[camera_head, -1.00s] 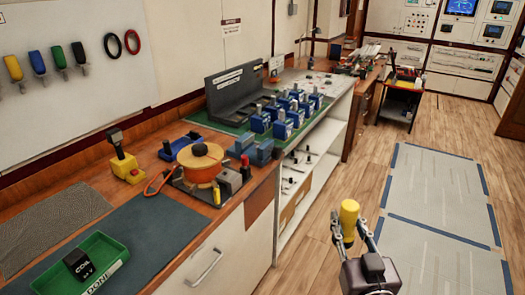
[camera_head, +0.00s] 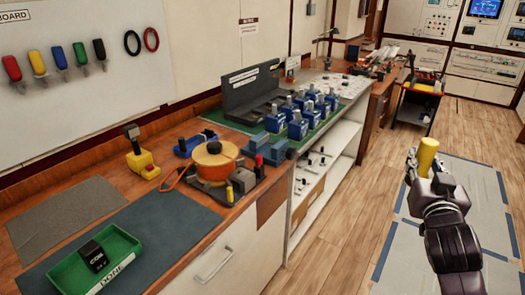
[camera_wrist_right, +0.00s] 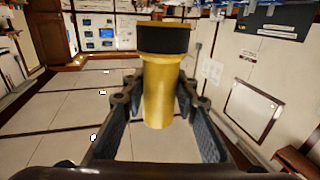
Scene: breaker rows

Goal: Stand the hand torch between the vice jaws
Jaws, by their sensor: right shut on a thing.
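The hand torch (camera_head: 428,158) is a yellow cylinder, held out over the floor on the right, clear of the bench. In the right wrist view the torch (camera_wrist_right: 158,95) shows a black band and a yellow rim at its upper end. My right gripper (camera_head: 423,165) is shut on the torch, with a finger on each side of its body. What looks like the vice (camera_head: 281,151) is a blue block pair at the bench's front edge, well left of the gripper. The gap between its jaws is hard to make out. My left gripper is out of view.
An orange reel (camera_head: 215,160) stands beside the vice, with a small red-topped part close by. Several blue breakers (camera_head: 298,127) stand in rows behind it on a green mat. A green tray (camera_head: 133,243) lies at the near left. The floor (camera_head: 335,215) before the bench is clear.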

